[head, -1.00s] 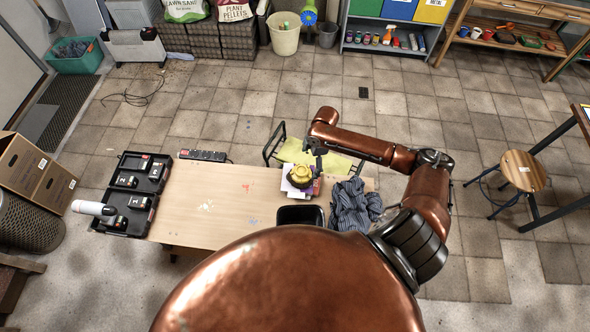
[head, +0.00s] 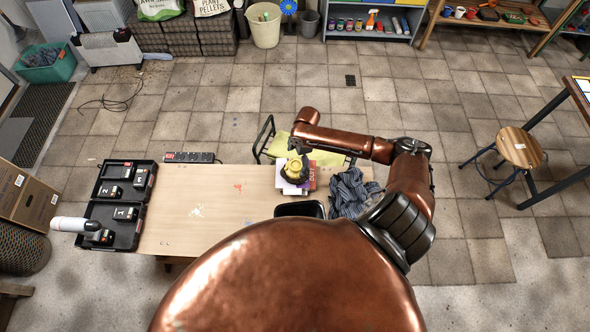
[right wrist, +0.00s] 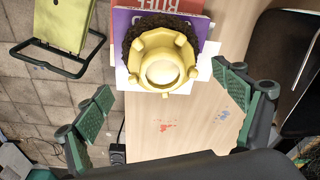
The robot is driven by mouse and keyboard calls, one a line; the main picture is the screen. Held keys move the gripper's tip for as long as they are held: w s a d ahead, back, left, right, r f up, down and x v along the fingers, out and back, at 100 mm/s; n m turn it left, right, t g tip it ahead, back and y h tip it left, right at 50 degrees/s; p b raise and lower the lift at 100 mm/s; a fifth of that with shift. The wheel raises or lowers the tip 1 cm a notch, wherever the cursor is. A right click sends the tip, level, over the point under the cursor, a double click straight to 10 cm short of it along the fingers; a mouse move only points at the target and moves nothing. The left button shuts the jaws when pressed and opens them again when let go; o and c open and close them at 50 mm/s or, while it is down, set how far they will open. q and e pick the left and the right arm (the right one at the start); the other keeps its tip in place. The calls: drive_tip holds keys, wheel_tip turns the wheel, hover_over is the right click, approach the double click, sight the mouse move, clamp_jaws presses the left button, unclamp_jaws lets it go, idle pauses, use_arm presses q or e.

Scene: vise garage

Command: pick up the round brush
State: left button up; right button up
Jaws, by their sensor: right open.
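The round brush (head: 292,168) has a yellow knobbed body and dark brown bristles. It rests on a small stack of books (head: 311,179) on the wooden table. In the right wrist view the brush (right wrist: 162,62) is at the top middle, with its yellow knob facing the camera and bristles showing around its upper edge. My right gripper (head: 297,147) is above the brush in the head view. Its green-padded fingers (right wrist: 164,80) are wide apart and empty, one on each side of the brush and not touching it. My left gripper is not in view.
The table (head: 205,215) has bare room left of the books. A striped cloth (head: 350,192) and a dark bin (head: 300,209) are near the books. A black case (head: 121,225) with batteries is at the left end. A chair (head: 270,139) stands behind; a stool (head: 519,150) is at right.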

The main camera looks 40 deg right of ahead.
sight(296, 164)
drive_tip(key=shift+a+f, duration=0.15)
drive_tip(key=shift+f, duration=0.75)
drive_tip(key=shift+a+f, duration=0.1)
drive_tip(key=shift+f, duration=0.8)
drive_tip(key=shift+s, duration=0.1)
drive_tip(key=shift+c, duration=0.7)
drive_tip(key=c, duration=1.3)
